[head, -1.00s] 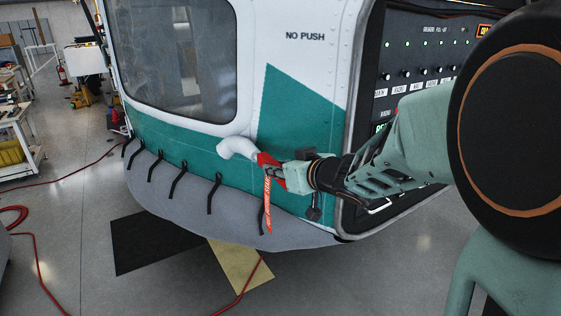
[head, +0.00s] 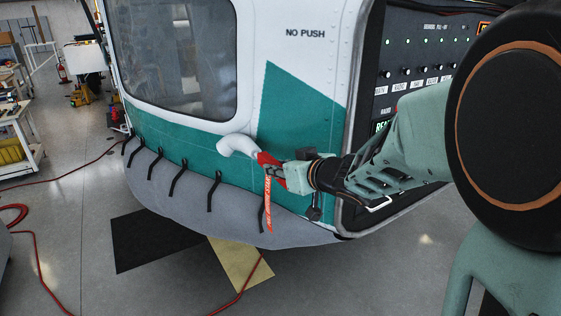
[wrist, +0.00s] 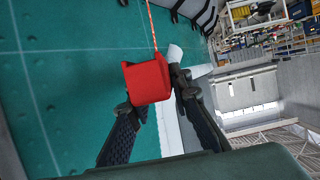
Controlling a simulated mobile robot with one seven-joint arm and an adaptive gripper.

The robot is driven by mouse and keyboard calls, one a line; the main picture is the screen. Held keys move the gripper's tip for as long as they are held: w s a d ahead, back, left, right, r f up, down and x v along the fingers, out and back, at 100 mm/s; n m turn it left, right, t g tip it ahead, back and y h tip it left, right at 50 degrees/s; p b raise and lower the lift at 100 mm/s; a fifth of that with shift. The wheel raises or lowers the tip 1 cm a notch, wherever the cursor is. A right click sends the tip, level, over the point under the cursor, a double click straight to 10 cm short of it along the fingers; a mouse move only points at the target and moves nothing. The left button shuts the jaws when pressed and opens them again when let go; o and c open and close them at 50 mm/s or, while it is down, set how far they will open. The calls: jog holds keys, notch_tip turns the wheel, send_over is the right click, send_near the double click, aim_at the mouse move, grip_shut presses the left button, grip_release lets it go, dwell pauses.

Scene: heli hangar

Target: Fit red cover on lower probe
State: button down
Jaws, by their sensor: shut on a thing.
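The white bent lower probe (head: 238,146) sticks out of the helicopter's nose below the window in the head view. My gripper (head: 274,170) is shut on the red cover (head: 267,159), at the right end of the probe. In the wrist view the red cover (wrist: 148,80) sits between my two fingers (wrist: 155,98), boxy and slightly tilted. An orange streamer (head: 268,200) hangs from it. Part of the white probe (wrist: 175,53) shows behind the right finger. The cover's mouth is hidden, so I cannot tell whether it is around the probe's tip or only beside it.
The green and white nose skin (head: 300,130) is close behind the gripper. An open panel with switches (head: 415,70) lies to the right. A grey padded skirt (head: 190,205) with black straps lies below. A red hose (head: 40,265) runs over the floor at left.

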jog(key=shift+f, duration=0.35)
jog(key=c, duration=1.7)
grip_release()
notch_tip(320, 180, up, 10)
